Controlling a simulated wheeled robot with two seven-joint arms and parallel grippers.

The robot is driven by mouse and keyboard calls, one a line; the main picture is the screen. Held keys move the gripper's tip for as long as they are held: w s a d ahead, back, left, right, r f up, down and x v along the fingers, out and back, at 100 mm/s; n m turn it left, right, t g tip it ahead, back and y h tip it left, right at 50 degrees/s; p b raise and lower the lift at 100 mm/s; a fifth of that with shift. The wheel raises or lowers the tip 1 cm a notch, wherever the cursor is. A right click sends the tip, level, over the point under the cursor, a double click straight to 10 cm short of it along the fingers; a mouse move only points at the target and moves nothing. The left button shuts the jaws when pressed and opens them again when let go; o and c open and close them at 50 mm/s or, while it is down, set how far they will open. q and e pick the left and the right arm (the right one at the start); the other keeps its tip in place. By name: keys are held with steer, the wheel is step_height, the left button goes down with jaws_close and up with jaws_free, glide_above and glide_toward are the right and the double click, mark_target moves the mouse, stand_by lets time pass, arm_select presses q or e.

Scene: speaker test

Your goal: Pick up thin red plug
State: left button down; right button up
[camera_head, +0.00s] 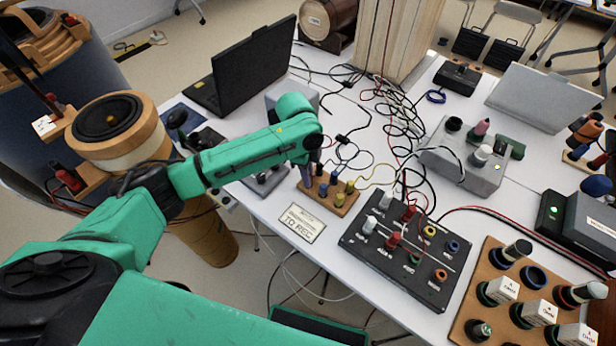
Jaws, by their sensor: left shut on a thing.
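My left arm comes in green from the left, and my left gripper (316,168) points down by a small wooden block (328,200) with blue and yellow plugs. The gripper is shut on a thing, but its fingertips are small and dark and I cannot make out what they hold. Two red plugs stand in a black panel box (405,262) to the right: an upper red plug (408,212) and a lower red plug (393,241). Both are apart from the gripper. I cannot tell which red plug is the thin one. My right gripper is not in view.
A grey box (465,165) with knobs stands behind the panel. Loose cables (395,110) cross the table. A black laptop (250,70) is at the back left. A wooden board (535,300) with terminals is at the front right. A paper label (301,223) lies near the edge.

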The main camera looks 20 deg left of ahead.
arm_select(q)
step_height(320, 180, up, 20)
stand_by(0.3)
step_height(320, 180, up, 4)
steer(key=p, duration=0.6)
steer(key=shift+f, duration=0.1)
